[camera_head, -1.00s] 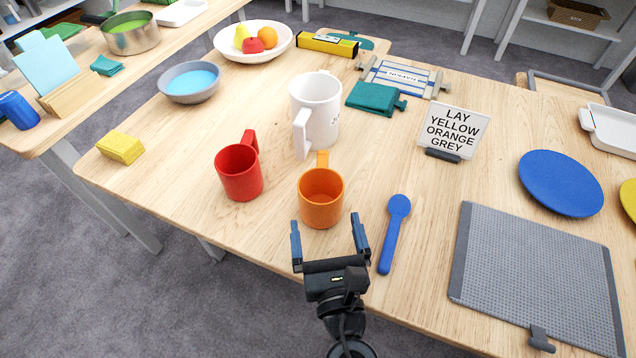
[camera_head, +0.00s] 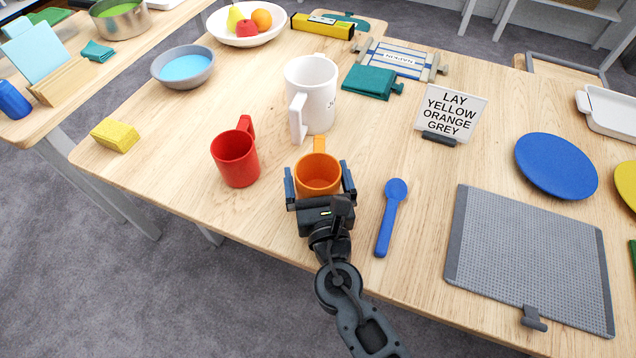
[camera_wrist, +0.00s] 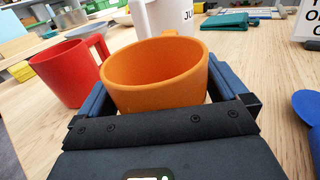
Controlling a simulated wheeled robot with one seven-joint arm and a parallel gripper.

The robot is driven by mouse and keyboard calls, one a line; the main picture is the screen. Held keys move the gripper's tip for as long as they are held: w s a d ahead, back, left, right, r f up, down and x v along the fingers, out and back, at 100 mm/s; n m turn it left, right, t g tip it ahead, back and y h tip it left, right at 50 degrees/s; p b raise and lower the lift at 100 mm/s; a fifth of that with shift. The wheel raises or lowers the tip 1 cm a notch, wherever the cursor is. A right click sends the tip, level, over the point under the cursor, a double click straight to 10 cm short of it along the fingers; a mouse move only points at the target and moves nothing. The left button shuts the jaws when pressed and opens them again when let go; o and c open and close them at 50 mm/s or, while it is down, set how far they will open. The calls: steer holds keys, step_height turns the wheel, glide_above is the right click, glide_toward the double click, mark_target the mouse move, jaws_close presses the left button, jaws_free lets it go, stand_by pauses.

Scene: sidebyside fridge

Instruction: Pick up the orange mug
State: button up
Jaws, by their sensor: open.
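The orange mug (camera_head: 318,174) stands upright on the wooden table, its handle pointing away from me. My gripper (camera_head: 319,180) is open, with one blue-grey finger on each side of the mug. In the wrist view the orange mug (camera_wrist: 155,80) fills the space between the fingers of my gripper (camera_wrist: 165,95). The lower part of the mug is hidden behind the gripper's body. Whether the fingers touch the mug's sides cannot be told.
A red mug (camera_head: 235,158) stands close on the left. A tall white mug (camera_head: 312,95) stands just behind. A blue spoon (camera_head: 389,220) lies on the right, before a grey mat (camera_head: 530,260). A sign (camera_head: 450,112) stands further back. Bare table (camera_head: 190,165) lies left of the red mug.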

steer(key=shift+c, duration=0.5)
steer(key=c, duration=0.8)
steer(key=shift+r, duration=0.15)
